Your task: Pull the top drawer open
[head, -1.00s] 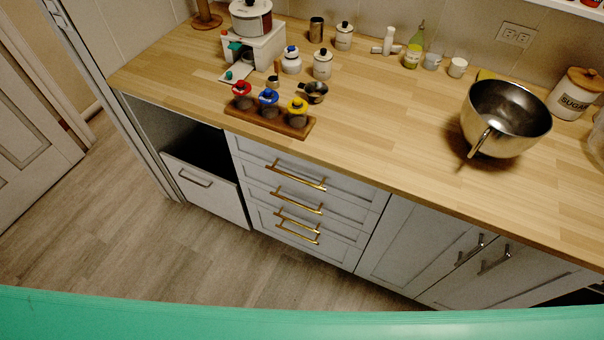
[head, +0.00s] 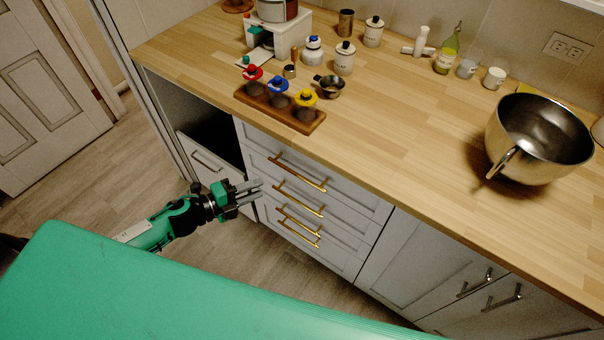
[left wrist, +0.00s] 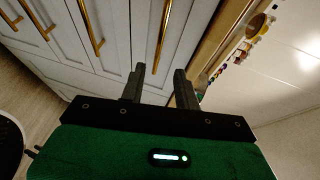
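The top drawer (head: 342,189) is a pale grey front with a long brass bar handle (head: 298,172), just under the wooden counter, and it looks shut. Further drawers with brass handles lie below it. My left gripper (head: 258,190) is in front of the drawer stack, left of the handles, with its fingers pointing at the fronts. In the left wrist view my gripper (left wrist: 158,86) has its two fingers apart with nothing between them. A brass handle (left wrist: 162,38) shows beyond the fingers, not touched. My right gripper is in neither view.
The wooden counter (head: 400,130) overhangs the drawers. It bears a large metal bowl (head: 540,140), a wooden rack (head: 270,106) with colored-lid jars, and canisters. A lower white bin front (head: 205,158) stands left of the drawers. Cabinet doors are at right.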

